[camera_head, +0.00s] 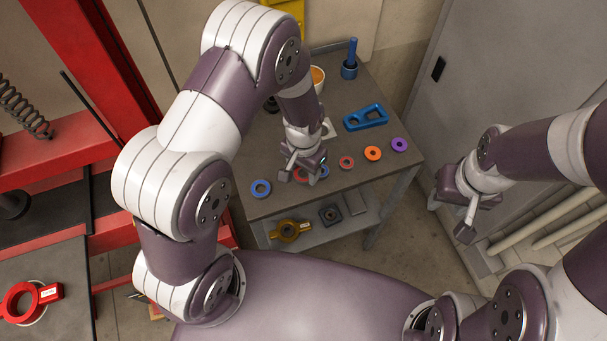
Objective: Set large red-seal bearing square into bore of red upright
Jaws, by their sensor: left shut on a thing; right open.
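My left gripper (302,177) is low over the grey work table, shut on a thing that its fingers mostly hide. A bit of red ring (298,172) shows at the fingers and looks like the large red-seal bearing. A smaller red-seal bearing (347,162) lies on the table to the right. The red upright (22,301) looks to be the red ring-shaped part with a side arm on the left bench, far from the gripper. Its bore shows open. My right gripper (457,205) is open and empty, off the table's right side.
A brass-coloured part (290,230) is on the lower shelf. A red frame (98,70) stands at left.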

